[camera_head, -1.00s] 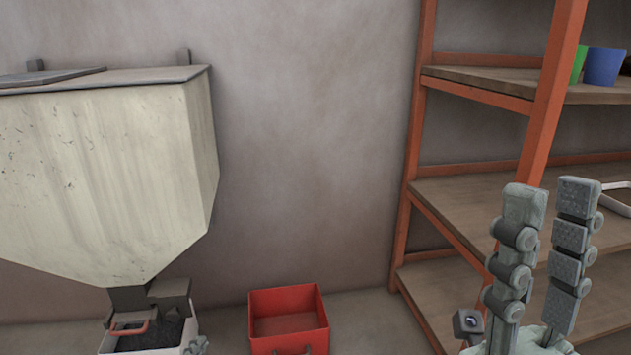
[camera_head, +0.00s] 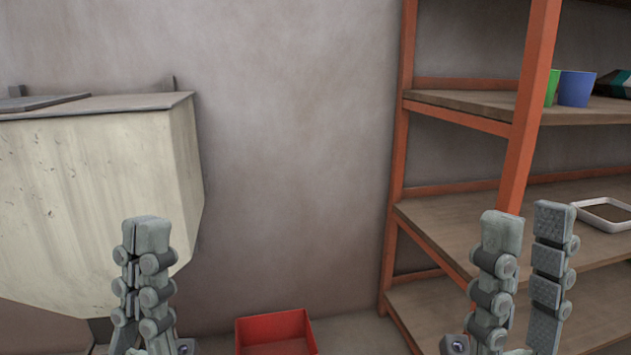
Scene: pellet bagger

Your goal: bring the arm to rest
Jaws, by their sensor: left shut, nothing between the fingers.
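My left gripper (camera_head: 146,222) is upright at the lower left, in front of the hopper. Its two fingers are shut together with nothing between them. My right gripper (camera_head: 528,215) is upright at the lower right, in front of the shelf rack. Its fingers stand apart with an empty gap between them. The lower parts of both grippers run out of the bottom of the view.
A pale hopper (camera_head: 85,180) fills the left side. A red box (camera_head: 277,333) is on the floor at bottom centre. An orange-framed rack (camera_head: 393,200) on the right holds a green cup (camera_head: 551,88), a blue cup (camera_head: 577,89) and a white tray (camera_head: 603,214). Bare wall lies between.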

